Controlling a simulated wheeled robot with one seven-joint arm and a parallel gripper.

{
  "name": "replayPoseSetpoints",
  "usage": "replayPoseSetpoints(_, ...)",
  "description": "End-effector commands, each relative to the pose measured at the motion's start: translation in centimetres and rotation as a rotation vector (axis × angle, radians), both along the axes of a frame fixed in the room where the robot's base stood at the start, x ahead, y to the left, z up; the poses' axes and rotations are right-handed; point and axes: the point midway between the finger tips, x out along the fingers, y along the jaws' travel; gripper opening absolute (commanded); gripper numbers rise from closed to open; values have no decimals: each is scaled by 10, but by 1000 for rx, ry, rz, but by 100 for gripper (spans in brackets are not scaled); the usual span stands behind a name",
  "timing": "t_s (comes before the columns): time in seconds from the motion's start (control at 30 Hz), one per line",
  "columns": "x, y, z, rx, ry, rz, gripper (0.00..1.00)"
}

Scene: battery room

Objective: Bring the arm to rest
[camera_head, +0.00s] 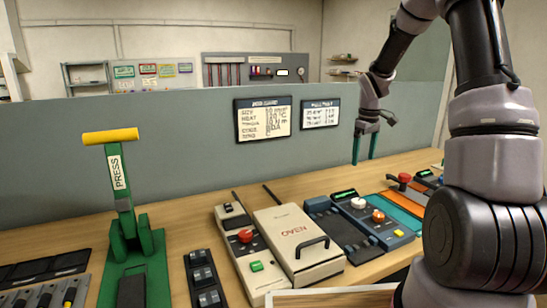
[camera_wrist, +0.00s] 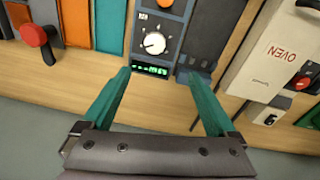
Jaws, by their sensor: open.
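My gripper (camera_head: 366,147) hangs at the end of my arm above the back of the workbench, in front of the grey partition. Its two green fingers are apart with nothing between them. In the wrist view my gripper (camera_wrist: 158,75) is also open and empty, over bare wood at the back of a blue-grey device with a white dial (camera_wrist: 154,43) and a lit green display. The fingertips look near that device in this view; I cannot tell the exact gap.
On the bench (camera_head: 185,225) stand a green press (camera_head: 124,205) with a yellow handle, a cream oven box (camera_head: 298,245), a control box with a red knob (camera_head: 245,250), the blue device (camera_head: 372,220) and an orange panel (camera_head: 401,205). Two signs (camera_head: 263,119) hang on the partition (camera_head: 190,145).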

Motion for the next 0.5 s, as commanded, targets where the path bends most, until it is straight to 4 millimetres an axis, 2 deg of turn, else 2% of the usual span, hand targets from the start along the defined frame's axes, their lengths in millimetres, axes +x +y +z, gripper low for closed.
replayPoseSetpoints(0.03,-10,5,24,-3,-31,-35,93)
replayPoseSetpoints(0.2,-47,20,85,18,-115,-183,93)
replayPoseSetpoints(0.4,-99,38,143,74,-215,-351,93)
replayPoseSetpoints(0.5,-128,46,166,115,-260,-436,93)
